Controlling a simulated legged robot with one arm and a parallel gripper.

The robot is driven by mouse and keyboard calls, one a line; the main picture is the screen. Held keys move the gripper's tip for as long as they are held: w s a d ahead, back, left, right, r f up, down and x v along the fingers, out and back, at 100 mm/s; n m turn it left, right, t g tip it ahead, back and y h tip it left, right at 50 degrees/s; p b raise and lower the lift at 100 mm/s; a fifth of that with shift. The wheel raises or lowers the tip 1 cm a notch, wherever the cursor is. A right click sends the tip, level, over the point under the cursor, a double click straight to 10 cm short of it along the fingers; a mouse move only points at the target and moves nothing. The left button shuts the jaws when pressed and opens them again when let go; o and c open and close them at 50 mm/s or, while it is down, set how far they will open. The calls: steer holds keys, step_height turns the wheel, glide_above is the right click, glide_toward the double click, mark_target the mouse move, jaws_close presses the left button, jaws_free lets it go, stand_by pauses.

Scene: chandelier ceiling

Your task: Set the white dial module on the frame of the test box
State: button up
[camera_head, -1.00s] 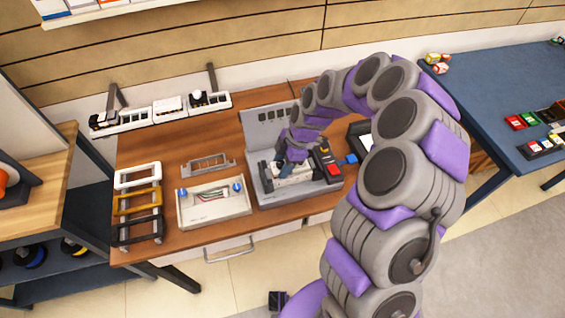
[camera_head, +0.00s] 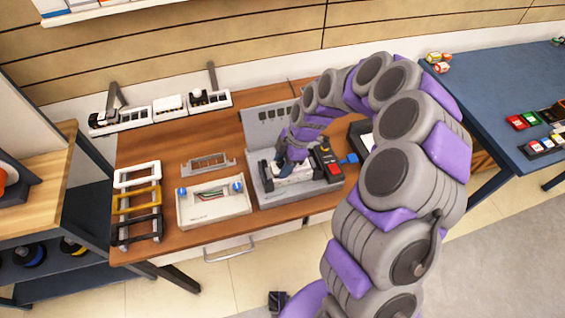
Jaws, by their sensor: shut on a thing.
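The grey test box (camera_head: 268,118) stands open on the wooden table, its slotted panel upright at the back and its frame in the lower front part. My gripper (camera_head: 284,168) is down inside the box, over the frame, shut on a white piece (camera_head: 300,171) that looks like the white dial module. The arm and fingers cover much of it, so its dial face and whether it touches the frame cannot be told.
A white open case with wires (camera_head: 213,210) and a grey bracket (camera_head: 207,163) lie left of the box. White, yellow and black handles (camera_head: 137,200) stand at the left edge. White trays (camera_head: 170,107) line the back. A blue table (camera_head: 500,95) is at right.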

steer(key=o, duration=1.1)
steer(key=shift+r+p, duration=0.4)
steer(key=shift+r, duration=2.6)
steer(key=shift+s+r, duration=0.15)
steer(key=shift+r, duration=0.15)
steer(key=s+d+r+m+h, duration=0.1)
steer(key=s+d+r+m, duration=0.1)
steer(key=s+r+m, duration=0.35)
steer(key=s+d+r+m+h, duration=0.1)
steer(key=s+d+r+m, duration=0.2)
steer(key=s+r, duration=0.45)
steer(key=s+d+m, duration=0.2)
steer(key=s+m, duration=0.2)
steer(key=s, duration=0.2)
steer(key=s+d+m+h, duration=0.1)
steer(key=s+d+m, duration=0.2)
steer(key=s, duration=0.3)
steer(key=s+d+m+h, duration=0.1)
steer(key=s+d+m, duration=0.2)
steer(key=s+m, duration=0.2)
steer(key=shift+s+d+r+m+g, duration=0.1)
steer(key=shift+s+d+m+g, duration=0.1)
steer(key=shift+s, duration=0.3)
steer(key=shift+s+d+m+g, duration=0.1)
steer(key=shift+s+m, duration=0.05)
steer(key=shift+s, duration=0.35)
